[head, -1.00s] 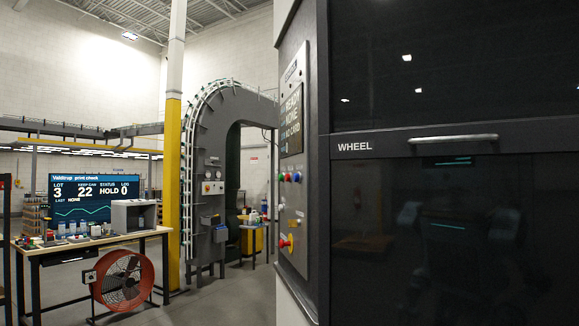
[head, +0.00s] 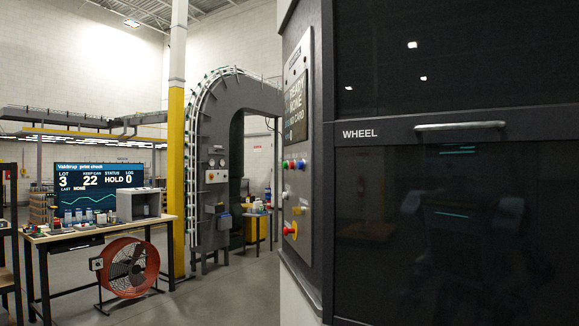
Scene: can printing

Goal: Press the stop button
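The control panel (head: 297,140) is on the near side of the dark machine, seen at a steep angle. A red mushroom button (head: 290,231) on a yellow base sits low on the panel. Above it is a row of small buttons: a red one (head: 285,164), a green one (head: 291,165) and a blue one (head: 301,163). Their labels are too small to read, so I cannot tell which is marked stop. Neither of my grippers is in view.
The dark machine front marked WHEEL (head: 450,220) fills the right side, with a handle (head: 460,126). At left stand a workbench (head: 100,235) with a display (head: 98,190) and a red fan (head: 130,268). A yellow post (head: 176,190) rises behind. Grey floor (head: 225,295) between is open.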

